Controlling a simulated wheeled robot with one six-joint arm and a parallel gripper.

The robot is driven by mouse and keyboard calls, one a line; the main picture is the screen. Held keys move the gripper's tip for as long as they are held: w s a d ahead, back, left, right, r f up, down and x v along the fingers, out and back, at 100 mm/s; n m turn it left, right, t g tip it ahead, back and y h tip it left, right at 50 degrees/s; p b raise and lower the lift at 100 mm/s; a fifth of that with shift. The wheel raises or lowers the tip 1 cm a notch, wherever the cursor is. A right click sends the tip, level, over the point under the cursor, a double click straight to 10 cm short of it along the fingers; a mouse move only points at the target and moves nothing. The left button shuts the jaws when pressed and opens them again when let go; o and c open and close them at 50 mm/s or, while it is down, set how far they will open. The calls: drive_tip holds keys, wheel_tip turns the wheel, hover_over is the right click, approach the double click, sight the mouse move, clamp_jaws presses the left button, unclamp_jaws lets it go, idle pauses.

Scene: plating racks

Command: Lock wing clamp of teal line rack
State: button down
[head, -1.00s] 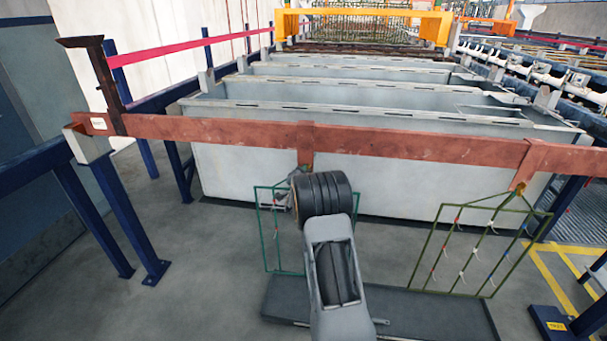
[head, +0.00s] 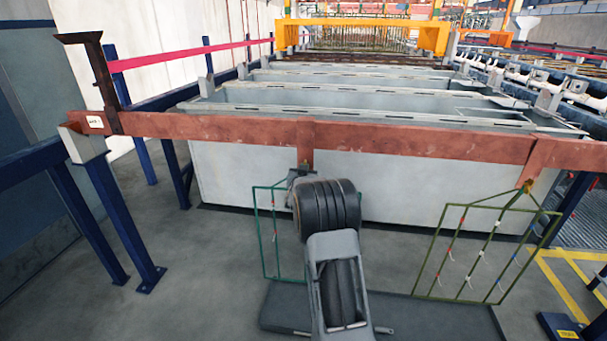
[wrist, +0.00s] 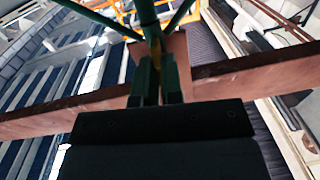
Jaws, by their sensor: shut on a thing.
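The teal line rack (head: 257,232) is a thin dark green-teal frame hanging below the copper-red bar (head: 220,131), left of my arm. My arm covers its right part in the head view. A brassy piece shows just beyond the jaws.
A second, olive-green rack (head: 485,248) with red and white tags hangs right of my arm. Grey tanks (head: 350,94) stand behind the bar. Blue posts (head: 120,215) stand at left. A dark low slab (head: 430,318) lies on the floor below the racks.

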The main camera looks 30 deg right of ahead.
drive_tip(key=shift+r+n, duration=0.1)
drive_tip(key=shift+n, duration=0.5)
drive_tip(key=c, duration=1.3)
unclamp_jaws()
drive_tip(key=shift+o, duration=0.2)
drive_tip(key=shift+s, duration=0.1)
drive_tip(key=b+v, duration=0.1)
drive_tip(key=v, duration=1.2)
drive_tip(key=shift+s+a+b, duration=0.15)
drive_tip(key=shift+a+b, duration=0.05)
drive_tip(key=shift+b, duration=0.2)
